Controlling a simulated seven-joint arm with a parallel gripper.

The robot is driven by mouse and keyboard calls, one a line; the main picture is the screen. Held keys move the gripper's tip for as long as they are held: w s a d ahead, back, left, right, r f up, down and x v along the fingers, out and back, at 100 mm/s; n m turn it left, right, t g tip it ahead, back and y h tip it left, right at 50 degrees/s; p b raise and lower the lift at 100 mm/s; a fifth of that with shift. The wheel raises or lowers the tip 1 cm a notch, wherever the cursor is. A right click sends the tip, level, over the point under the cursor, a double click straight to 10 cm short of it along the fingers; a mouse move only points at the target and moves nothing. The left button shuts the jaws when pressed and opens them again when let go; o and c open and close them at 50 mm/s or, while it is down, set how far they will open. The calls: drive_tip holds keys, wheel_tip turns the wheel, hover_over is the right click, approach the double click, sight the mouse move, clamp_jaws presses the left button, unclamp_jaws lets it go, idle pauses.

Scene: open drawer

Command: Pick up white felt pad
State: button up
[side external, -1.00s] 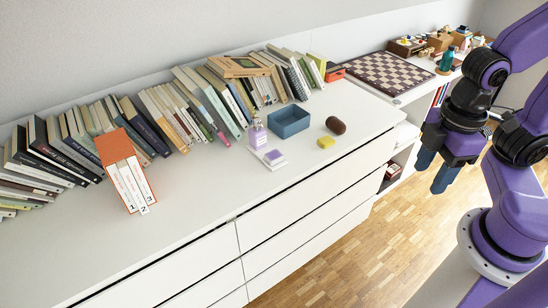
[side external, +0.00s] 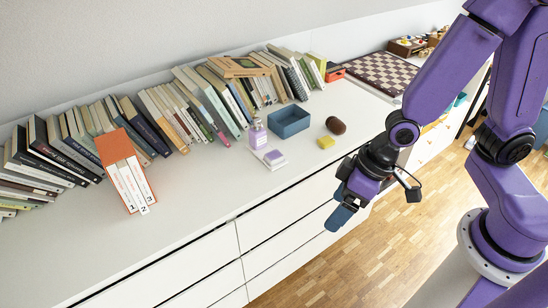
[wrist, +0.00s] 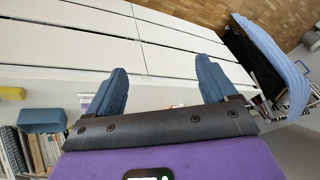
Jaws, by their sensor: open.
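A small flat white piece, which looks like the white felt pad (side external: 274,164), lies on the white dresser top in the side external view. A small purple block (side external: 275,155) is on or against it; I cannot tell which. A purple bottle (side external: 257,134) stands right behind it. My gripper (side external: 341,217) is open and empty, in front of the dresser's front edge and to the right of the pad. In the wrist view my gripper (wrist: 163,85) shows two blue fingers spread apart before white drawer fronts; the pad is not clear there.
A blue open box (side external: 289,121), a yellow block (side external: 326,142) and a brown rounded object (side external: 336,125) stand near the pad. Books line the wall, with an orange-cased set (side external: 126,172) at left. A chessboard (side external: 372,75) lies at the back right. The dresser's front middle is clear.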

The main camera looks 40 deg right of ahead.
drive_tip(key=w+f+m+t, duration=0.4)
drive_tip(key=w+f, duration=0.3)
drive_tip(key=w, duration=0.2)
drive_tip(key=m+t+h, duration=0.3)
drive_tip(key=t+h, duration=0.1)
drive_tip(key=t, duration=0.3)
approach(274, 155)
drive_tip(key=x, duration=0.2)
drive_tip(key=shift+w+a+f, duration=0.15)
drive_tip(key=shift+w+f, duration=0.05)
drive_tip(key=shift+f, duration=0.1)
drive_tip(key=x, duration=0.3)
drive_tip(key=shift+w+f, duration=0.1)
drive_tip(key=shift+w, duration=0.1)
drive_tip(key=shift+x, duration=0.85)
drive_tip(key=c, duration=1.2)
